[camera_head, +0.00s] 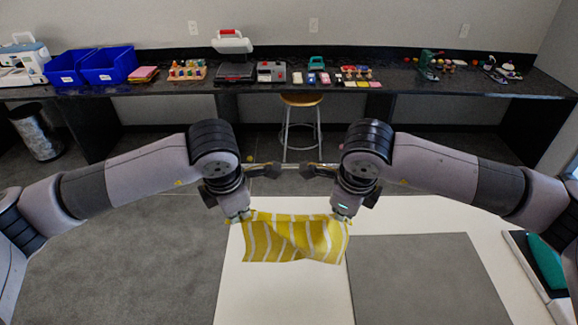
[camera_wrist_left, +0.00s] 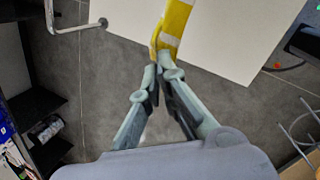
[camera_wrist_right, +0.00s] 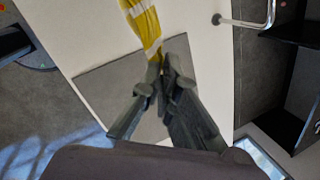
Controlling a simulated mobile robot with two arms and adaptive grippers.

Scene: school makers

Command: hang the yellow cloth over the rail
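The yellow cloth (camera_head: 290,240) with pale stripes hangs spread between my two grippers, above the white table. My left gripper (camera_head: 243,215) is shut on its upper left corner and my right gripper (camera_head: 341,214) on its upper right corner. The held edges also show in the left wrist view (camera_wrist_left: 173,30) and the right wrist view (camera_wrist_right: 143,24). The metal rail (camera_head: 290,164) shows partly behind my wrists, beyond the cloth. A bent end of it shows in the left wrist view (camera_wrist_left: 70,29) and in the right wrist view (camera_wrist_right: 245,22). The cloth is apart from the rail.
The white table (camera_head: 278,295) carries a grey mat (camera_head: 425,280) at the right. A tray with a green item (camera_head: 547,262) is at the far right. A stool (camera_head: 301,122) stands before the back counter (camera_head: 440,84), which holds blue bins (camera_head: 108,66) and several small items.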

